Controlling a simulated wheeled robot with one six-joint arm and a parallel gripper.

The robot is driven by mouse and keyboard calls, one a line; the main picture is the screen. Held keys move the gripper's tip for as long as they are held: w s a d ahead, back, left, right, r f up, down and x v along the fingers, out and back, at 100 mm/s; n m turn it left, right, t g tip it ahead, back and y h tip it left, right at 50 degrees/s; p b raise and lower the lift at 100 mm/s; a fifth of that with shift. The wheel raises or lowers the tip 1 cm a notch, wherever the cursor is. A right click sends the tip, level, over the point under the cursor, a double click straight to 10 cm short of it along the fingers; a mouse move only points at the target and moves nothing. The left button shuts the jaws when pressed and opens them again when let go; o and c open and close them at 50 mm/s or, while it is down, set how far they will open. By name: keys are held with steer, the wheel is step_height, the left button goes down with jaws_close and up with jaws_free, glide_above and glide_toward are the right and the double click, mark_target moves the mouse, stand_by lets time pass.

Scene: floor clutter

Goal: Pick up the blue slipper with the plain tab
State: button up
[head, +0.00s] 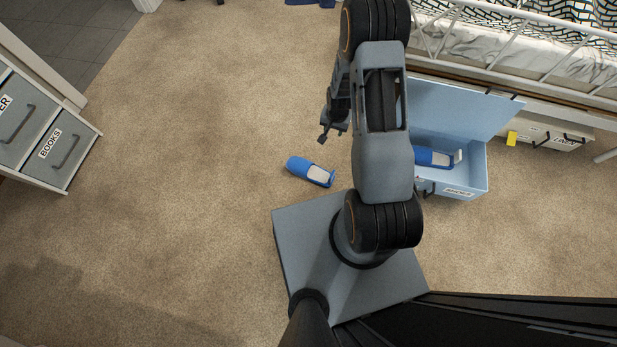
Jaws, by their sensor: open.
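A blue slipper (310,171) with a pale insole lies on the carpet left of my arm, its toe toward the upper left. A second blue slipper (436,157) with a pale insole lies inside a light blue open box (476,179), partly hidden by my arm. The tabs are too small to tell which one is plain. My gripper (327,133) is open and seen small beside my arm, above the carpet, up and to the right of the floor slipper in the picture. Nothing shows between its fingers.
The light blue box has its lid (465,105) up, beside a bed with a white metal frame (520,72). A pale box with a yellow tag (511,138) is under the bed. A grey drawer unit (68,150) marked BOOKS stands at left. Carpet between is clear.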

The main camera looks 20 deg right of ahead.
steer(key=m+b, duration=0.2)
steer(key=b, duration=0.3)
glide_above(332, 174)
step_height(332, 174, down, 19)
steer(key=shift+g, duration=0.4)
steer(key=f+b, duration=0.1)
steer(key=f, duration=0.2)
steer(key=f+b, duration=0.1)
steer(key=f, duration=0.3)
steer(key=shift+w+d+b, duration=0.1)
steer(key=shift+d+b, duration=0.1)
steer(key=shift+b, duration=0.15)
steer(key=shift+a+f+b, duration=0.15)
steer(key=shift+f+b, duration=1.9)
steer(key=shift+f, duration=1.15)
jaws_close()
